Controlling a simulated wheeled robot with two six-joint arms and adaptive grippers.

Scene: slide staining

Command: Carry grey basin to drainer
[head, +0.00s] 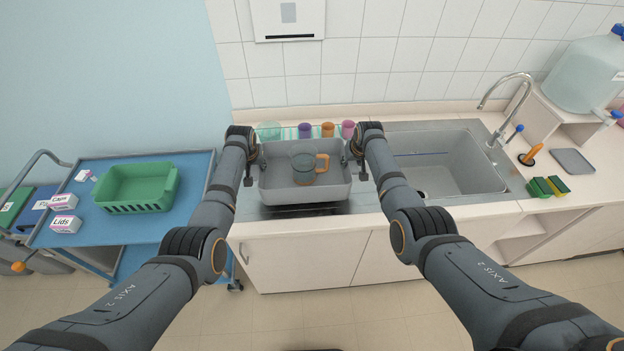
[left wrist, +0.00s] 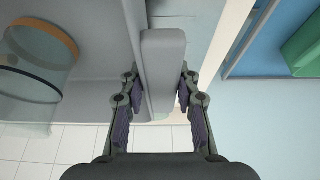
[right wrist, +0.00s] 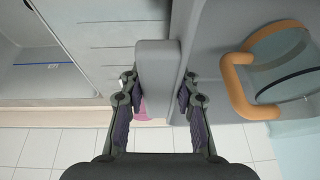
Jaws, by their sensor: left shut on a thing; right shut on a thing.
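The grey basin (head: 332,188) is in the middle of the head view, over the drainer (head: 370,205) to the left of the sink. A clear jug with an orange handle (head: 304,169) stands in it. My left gripper (head: 250,172) is shut on the basin's left rim, and the left wrist view shows the grey handle (left wrist: 163,75) between its fingers. My right gripper (head: 356,168) is shut on the right rim, and the right wrist view shows that handle (right wrist: 157,75) between its fingers. I cannot tell whether the basin's underside touches the drainer.
Several coloured cups (head: 328,130) stand behind the basin against the wall. The sink (head: 450,165) with its tap (head: 512,90) is to the right. A blue cart (head: 185,200) with a green crate (head: 138,188) stands to the left. Sponges (head: 547,187) lie right of the sink.

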